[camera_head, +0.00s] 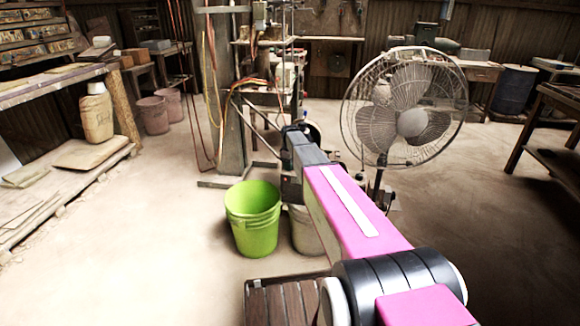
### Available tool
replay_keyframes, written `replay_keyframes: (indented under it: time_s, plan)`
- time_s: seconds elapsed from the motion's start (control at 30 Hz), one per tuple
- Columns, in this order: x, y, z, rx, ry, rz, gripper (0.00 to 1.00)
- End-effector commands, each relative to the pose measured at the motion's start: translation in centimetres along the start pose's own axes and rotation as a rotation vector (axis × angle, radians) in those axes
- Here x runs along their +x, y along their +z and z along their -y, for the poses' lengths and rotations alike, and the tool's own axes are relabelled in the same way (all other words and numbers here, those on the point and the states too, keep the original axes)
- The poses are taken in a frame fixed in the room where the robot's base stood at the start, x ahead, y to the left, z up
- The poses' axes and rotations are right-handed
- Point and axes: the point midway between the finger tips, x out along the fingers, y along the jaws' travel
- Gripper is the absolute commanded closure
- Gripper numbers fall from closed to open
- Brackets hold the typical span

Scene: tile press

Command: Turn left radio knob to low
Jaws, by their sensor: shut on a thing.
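My pink and grey arm reaches from the bottom right toward the middle of the head view. My gripper (298,131) is at its far end, small and dark, mostly hidden by my own wrist. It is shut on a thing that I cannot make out. I cannot pick out the radio or its left knob in this view, so I cannot tell the knob's setting or where the gripper is relative to it.
A large standing fan (411,122) is just right of my arm. A green bucket (252,222) and a pale bucket (304,232) stand left of it. A slatted wooden piece (283,305) is below. A workbench (70,82) lines the left.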

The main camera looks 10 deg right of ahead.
Motion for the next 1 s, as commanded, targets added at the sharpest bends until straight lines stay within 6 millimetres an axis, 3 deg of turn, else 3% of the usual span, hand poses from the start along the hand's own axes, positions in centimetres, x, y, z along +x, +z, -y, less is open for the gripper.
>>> replay_keyframes:
  time_s: [0.67, 0.7, 0.73, 1.0]
  plan:
    - [-0.02, 0.00, -0.01, -0.059, 0.000, 0.000, 0.88]
    - [-0.02, 0.00, -0.01, -0.059, 0.000, 0.000, 0.52]
    - [-0.02, 0.00, -0.01, -0.059, 0.000, 0.000, 0.42]
    - [-0.03, 0.00, 0.00, -0.058, 0.000, 0.000, 0.39]
